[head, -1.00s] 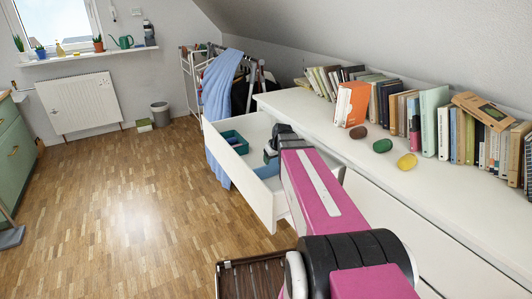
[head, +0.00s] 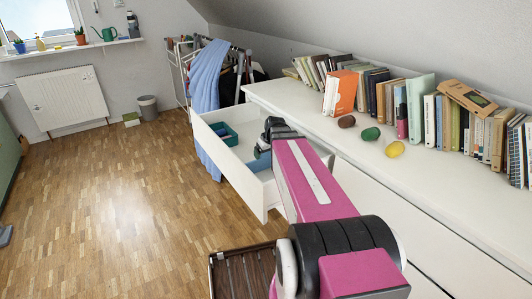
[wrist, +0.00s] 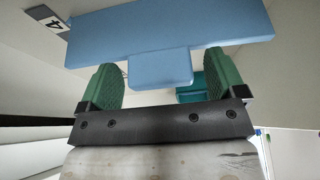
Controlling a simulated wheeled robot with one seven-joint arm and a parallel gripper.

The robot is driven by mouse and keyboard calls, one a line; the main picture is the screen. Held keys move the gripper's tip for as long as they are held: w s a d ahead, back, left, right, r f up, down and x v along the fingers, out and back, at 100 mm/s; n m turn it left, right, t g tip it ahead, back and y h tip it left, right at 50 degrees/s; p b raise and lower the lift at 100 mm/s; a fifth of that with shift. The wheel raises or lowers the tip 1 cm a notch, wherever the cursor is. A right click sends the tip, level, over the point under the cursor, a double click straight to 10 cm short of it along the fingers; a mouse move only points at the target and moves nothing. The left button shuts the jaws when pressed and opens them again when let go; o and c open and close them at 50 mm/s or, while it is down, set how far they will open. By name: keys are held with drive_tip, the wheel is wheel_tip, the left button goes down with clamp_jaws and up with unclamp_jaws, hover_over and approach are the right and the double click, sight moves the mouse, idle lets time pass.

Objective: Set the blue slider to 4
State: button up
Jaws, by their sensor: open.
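In the wrist view, the blue slider (wrist: 170,30) is a long flat bar with a short tab (wrist: 160,68) projecting towards me. My gripper (wrist: 161,62) is open, with its two green fingers on either side of the tab. Gaps show between the tab and both fingers. A label with the number 4 (wrist: 47,18) is at the bar's upper left end. In the head view, part of the blue slider (head: 262,161) shows inside the open white drawer (head: 243,184); my arm hides much of it.
A teal tray (head: 229,138) sits in the drawer's far part. The white dresser top (head: 300,112) carries several books and a brown, a green (head: 371,134) and a yellow (head: 395,149) lump. A blue cloth (head: 208,75) hangs beyond the drawer.

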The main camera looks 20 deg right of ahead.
drive_tip(key=v, duration=1)
drive_tip(key=shift+s+r, duration=0.15)
drive_tip(key=shift+r, duration=0.2)
